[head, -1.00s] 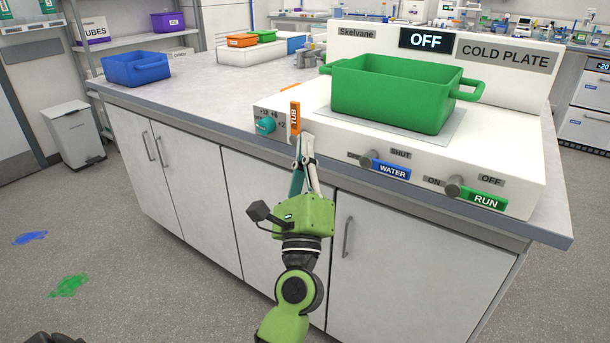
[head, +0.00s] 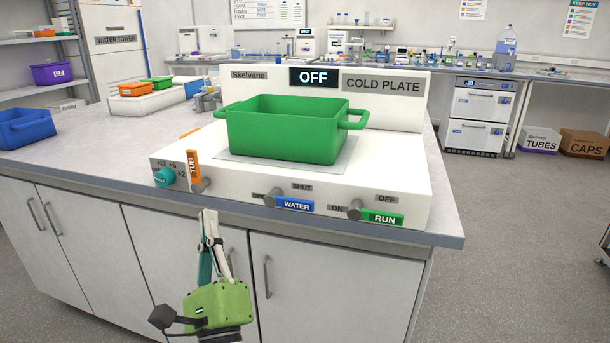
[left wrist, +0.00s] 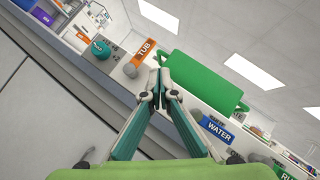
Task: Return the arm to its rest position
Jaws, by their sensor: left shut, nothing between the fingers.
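My left gripper (head: 207,213) is shut and empty. It points up in front of the cabinet doors, just below the bench edge and apart from the cold plate's controls in the head view. In the left wrist view its fingertips (left wrist: 158,75) meet, with the orange TUB lever (left wrist: 145,51) behind them to the left. The cold plate (head: 420,190) reads OFF. A green tub (head: 290,135) sits on top of it. My right gripper does not show.
The cold plate's front has a teal dial (head: 165,177), a blue WATER handle (head: 294,205) and a green RUN handle (head: 382,218). A blue tub (head: 27,128) stands on the bench at the left.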

